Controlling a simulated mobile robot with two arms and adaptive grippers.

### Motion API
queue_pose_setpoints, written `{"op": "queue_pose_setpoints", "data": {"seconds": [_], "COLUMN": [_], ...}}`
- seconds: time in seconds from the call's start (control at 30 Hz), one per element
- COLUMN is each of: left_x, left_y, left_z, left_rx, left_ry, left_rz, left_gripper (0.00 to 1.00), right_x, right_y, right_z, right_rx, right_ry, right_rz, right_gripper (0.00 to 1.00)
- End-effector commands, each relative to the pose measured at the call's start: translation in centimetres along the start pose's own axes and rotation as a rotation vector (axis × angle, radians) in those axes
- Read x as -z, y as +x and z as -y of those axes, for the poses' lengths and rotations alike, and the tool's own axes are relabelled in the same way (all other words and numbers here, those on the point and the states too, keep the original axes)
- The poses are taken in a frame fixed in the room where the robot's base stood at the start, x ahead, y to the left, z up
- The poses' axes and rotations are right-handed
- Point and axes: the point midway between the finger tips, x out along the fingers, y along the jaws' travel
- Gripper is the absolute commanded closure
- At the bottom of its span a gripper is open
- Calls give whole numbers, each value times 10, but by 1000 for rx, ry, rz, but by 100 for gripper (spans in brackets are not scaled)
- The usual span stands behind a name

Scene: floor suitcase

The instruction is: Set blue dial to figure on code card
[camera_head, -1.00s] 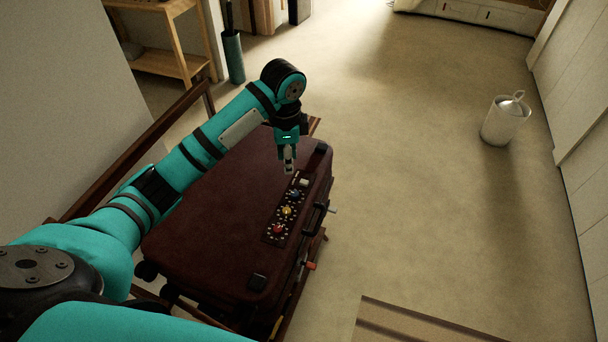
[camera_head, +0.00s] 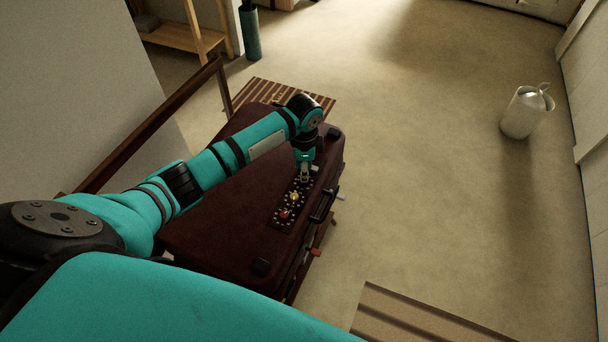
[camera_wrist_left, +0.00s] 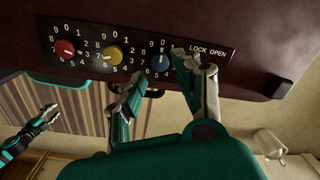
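The maroon suitcase (camera_head: 215,222) lies flat with a black dial panel (camera_head: 280,221) near its right edge. In the left wrist view the blue dial (camera_wrist_left: 160,62) is the one nearest the LOCK OPEN lettering, and its white mark appears to point up towards 0. My left gripper (camera_head: 304,174) is at the blue dial from above. In the left wrist view its fingers (camera_wrist_left: 162,72) are apart, one on each side of the blue dial; whether they touch it I cannot tell. My right gripper (camera_wrist_left: 46,114) is off to the left, empty, with its fingers apart. I see no code card.
The yellow dial (camera_wrist_left: 112,55) and red dial (camera_wrist_left: 65,48) sit beside the blue one. A black handle (camera_head: 322,206) and latches are on the suitcase's side. A wooden rail (camera_head: 150,125) stands at left. A white can (camera_head: 524,112) stands on open floor at right.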

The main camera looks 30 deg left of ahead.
Motion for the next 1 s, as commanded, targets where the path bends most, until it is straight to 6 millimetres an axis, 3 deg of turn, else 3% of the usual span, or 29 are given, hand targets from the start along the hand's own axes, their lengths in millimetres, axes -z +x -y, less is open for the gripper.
{"op": "queue_pose_setpoints", "data": {"seconds": [0.23, 0.6, 0.87, 1.0], "left_x": [0, 0, 0, 0], "left_y": [32, 38, 38, 37], "left_z": [0, 0, 0, 0], "left_rx": [-1, 0, 0, 0], "left_ry": [-1, 1, 0, -1], "left_rz": [1, 0, 0, 0], "left_gripper": [67, 67, 100, 100], "right_x": [5, -6, -6, -6], "right_y": [0, -1, -1, -1], "right_z": [-1, 1, 1, 1], "right_rx": [-1, 1, 1, 1], "right_ry": [0, 0, 0, 0], "right_rz": [-8, 9, 9, 9], "right_gripper": [54, 54, 54, 54]}}
